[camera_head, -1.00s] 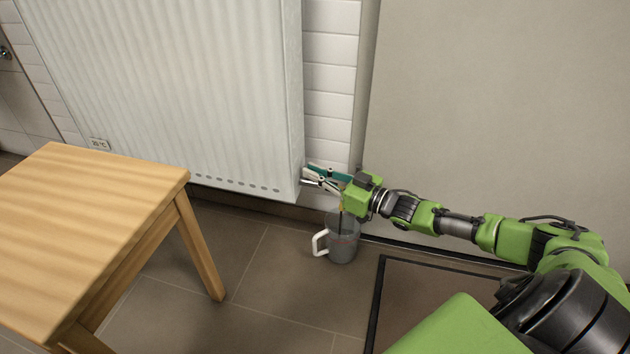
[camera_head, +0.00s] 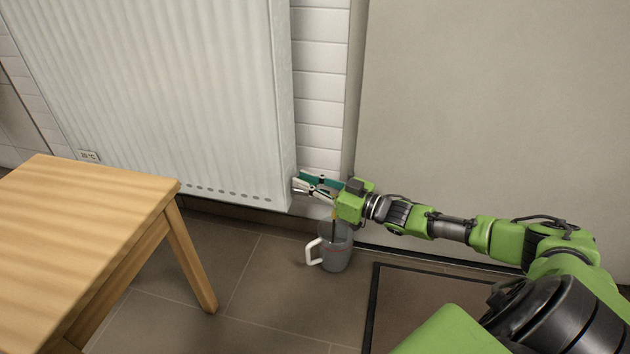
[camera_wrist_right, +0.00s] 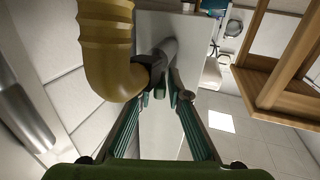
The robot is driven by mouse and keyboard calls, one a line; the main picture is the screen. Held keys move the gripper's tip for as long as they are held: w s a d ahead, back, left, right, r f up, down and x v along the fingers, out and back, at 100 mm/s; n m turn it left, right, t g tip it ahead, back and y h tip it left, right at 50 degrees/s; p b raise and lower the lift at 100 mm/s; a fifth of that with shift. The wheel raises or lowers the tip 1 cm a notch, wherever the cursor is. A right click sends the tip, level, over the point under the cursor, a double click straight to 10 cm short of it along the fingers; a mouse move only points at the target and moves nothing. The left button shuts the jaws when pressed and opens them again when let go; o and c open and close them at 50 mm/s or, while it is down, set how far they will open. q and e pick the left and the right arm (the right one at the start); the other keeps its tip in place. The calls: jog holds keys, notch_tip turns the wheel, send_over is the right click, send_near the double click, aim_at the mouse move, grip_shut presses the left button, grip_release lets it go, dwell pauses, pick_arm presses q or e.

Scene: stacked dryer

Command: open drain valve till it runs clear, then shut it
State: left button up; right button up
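My right gripper (camera_head: 299,186) is at the lower right corner of the white radiator (camera_head: 150,100). In the right wrist view, its green fingers (camera_wrist_right: 165,98) converge at a dark collar or handle (camera_wrist_right: 153,72), beside a grey cylindrical fitting (camera_wrist_right: 163,55). I cannot tell whether they grip it. A thick yellow elbow pipe (camera_wrist_right: 110,50) lies close on the left there. A grey jug (camera_head: 337,250) with a white handle stands on the floor below the gripper. My left gripper is not in view.
A wooden table (camera_head: 80,215) stands at the left, and it also shows in the right wrist view (camera_wrist_right: 275,75). A dark-edged floor panel (camera_head: 420,305) lies right of the jug. Tiled floor between table and jug is clear.

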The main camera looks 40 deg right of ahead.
jog(key=v, duration=1.2)
jog(key=shift+a, duration=0.1)
dwell(0.4)
